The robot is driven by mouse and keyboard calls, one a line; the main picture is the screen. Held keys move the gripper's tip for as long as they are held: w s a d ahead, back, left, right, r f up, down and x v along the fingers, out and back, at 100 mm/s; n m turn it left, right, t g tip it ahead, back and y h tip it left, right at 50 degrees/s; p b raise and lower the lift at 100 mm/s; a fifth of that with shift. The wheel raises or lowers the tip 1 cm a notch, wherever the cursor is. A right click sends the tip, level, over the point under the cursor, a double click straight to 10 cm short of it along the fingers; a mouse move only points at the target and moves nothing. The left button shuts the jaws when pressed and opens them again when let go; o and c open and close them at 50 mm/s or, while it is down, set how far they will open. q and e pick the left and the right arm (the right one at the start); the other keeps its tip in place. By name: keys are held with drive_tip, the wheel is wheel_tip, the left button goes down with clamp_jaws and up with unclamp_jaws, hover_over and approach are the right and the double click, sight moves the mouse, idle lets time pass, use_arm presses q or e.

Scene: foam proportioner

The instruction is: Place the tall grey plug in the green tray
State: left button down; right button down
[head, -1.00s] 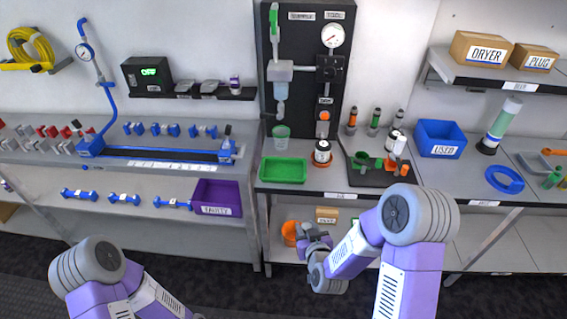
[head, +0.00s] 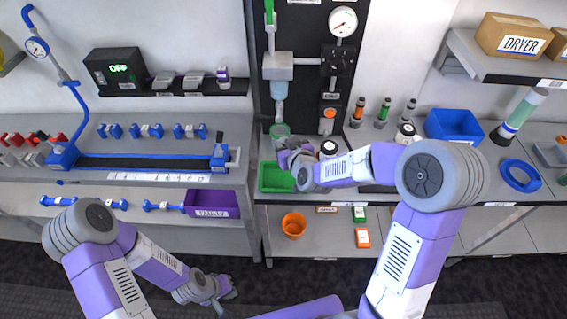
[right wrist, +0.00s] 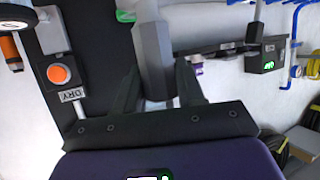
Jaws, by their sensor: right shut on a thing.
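My right gripper (right wrist: 157,92) is shut on a grey faceted plug (right wrist: 152,55), which sticks out beyond the fingers in the right wrist view. In the head view my right gripper (head: 290,154) is over the back part of the green tray (head: 268,180) on the workbench.
A white and black jar (head: 328,148) is right of my right gripper. A purple bin (head: 212,204) and an orange bucket (head: 294,225) sit on the lower shelves.

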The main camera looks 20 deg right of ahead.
wheel_tip(320, 180, down, 3)
drive_tip(key=shift+s+f, duration=0.1)
wheel_tip(320, 180, down, 4)
drive_tip(key=shift+r+b, duration=0.2)
drive_tip(key=shift+b, duration=0.35)
drive_tip(key=shift+f, duration=0.2)
drive_tip(key=shift+f, duration=0.15)
drive_tip(key=c, duration=0.7)
unclamp_jaws()
